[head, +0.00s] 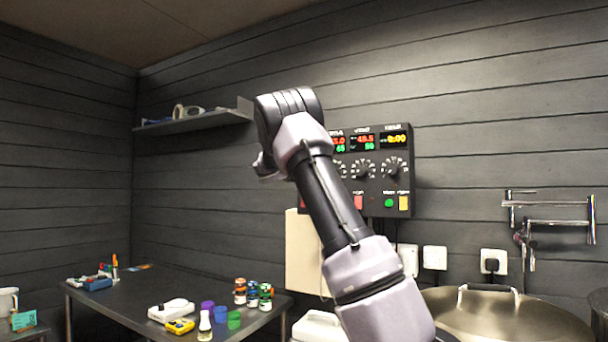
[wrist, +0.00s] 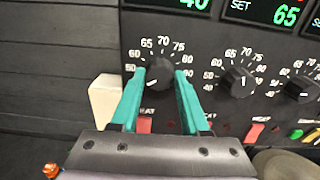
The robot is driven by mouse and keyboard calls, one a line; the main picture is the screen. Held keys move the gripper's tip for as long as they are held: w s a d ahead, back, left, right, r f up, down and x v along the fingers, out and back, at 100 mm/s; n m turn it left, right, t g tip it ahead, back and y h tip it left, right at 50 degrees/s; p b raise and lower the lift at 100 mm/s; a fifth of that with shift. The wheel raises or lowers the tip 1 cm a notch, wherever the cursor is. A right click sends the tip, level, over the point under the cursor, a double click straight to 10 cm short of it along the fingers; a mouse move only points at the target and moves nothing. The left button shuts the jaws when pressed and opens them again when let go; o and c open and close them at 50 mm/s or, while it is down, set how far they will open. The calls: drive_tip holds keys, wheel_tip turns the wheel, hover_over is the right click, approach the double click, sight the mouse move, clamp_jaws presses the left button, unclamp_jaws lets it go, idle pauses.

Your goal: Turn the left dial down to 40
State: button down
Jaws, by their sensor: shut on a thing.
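The left dial (wrist: 157,78) is a black round knob on the dark control panel in the wrist view, with a white scale around it. My gripper (wrist: 160,73) is shut on it, one teal finger on each side. The dial's white mark seems to point to the lower left, but the fingers hide part of the scale. The left display (wrist: 193,4) above it shows a green 40, cut off by the top edge. In the head view my arm hides the left dial and gripper; the rest of the control panel (head: 373,188) shows.
A second dial (wrist: 238,82) stands close on the right, under a display (wrist: 265,10) reading SET 65. A red switch (wrist: 144,125) sits just below the left dial. A pale box (wrist: 104,101) is to its left. A large metal pot (head: 500,316) stands below right.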

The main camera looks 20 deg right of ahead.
drive_tip(key=shift+f, duration=0.15)
drive_tip(key=shift+c, duration=2)
unclamp_jaws()
drive_tip(key=v, duration=1.1)
drive_tip(key=shift+d, duration=0.1)
